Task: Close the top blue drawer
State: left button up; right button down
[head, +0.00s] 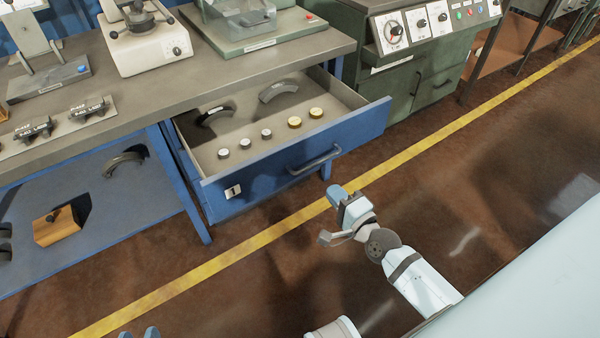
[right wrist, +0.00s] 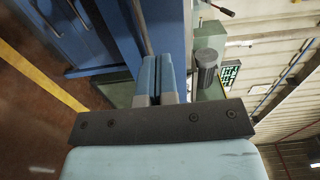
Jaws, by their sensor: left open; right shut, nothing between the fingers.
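The top blue drawer (head: 262,170) is pulled out from under the grey workbench top, and its inside shows. Its dark bar handle (head: 315,161) is on the front face. My right gripper (head: 337,194) is just in front of the drawer, below and right of the handle, and looks apart from it. Its fingers are together and empty, as the right wrist view (right wrist: 158,78) also shows. Blue surfaces (right wrist: 65,35) stand beyond the fingers in that view. My left gripper (head: 140,333) shows only its two fingertips at the bottom edge, open and far from the drawer.
The drawer holds two curved brake shoes (head: 278,91) and several small round caps (head: 295,122). Machines (head: 145,45) stand on the bench top (head: 105,72). A green control cabinet (head: 400,90) is right of the drawer. The floor (head: 260,285) in front is clear, with a yellow line.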

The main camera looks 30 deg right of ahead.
aim_at(298, 153)
jog(key=w, duration=0.4)
jog(key=w+b, duration=0.1)
jog(key=w, duration=0.3)
jog(key=w+a+b, duration=0.1)
jog(key=w, duration=0.3)
jog(key=shift+w+f, duration=0.1)
jog(key=shift+w, duration=0.25)
pick_arm(q)
jog(key=shift+w+d+r+t+h, duration=0.3)
jog(key=shift+d+r+t, duration=0.1)
jog(key=shift+r, duration=0.35)
jog(key=shift+w+d+r+t+h, duration=0.15)
jog(key=shift+w+d+r+t, duration=0.25)
jog(key=shift+r, duration=0.35)
jog(key=shift+w+d+r+t+h, duration=0.3)
jog(key=shift+d+r, duration=0.15)
jog(key=shift+r, duration=0.3)
pick_arm(e)
jog(key=shift+w, duration=0.65)
pick_arm(q)
jog(key=shift+s, duration=0.1)
pick_arm(e)
jog(key=shift+w, duration=0.15)
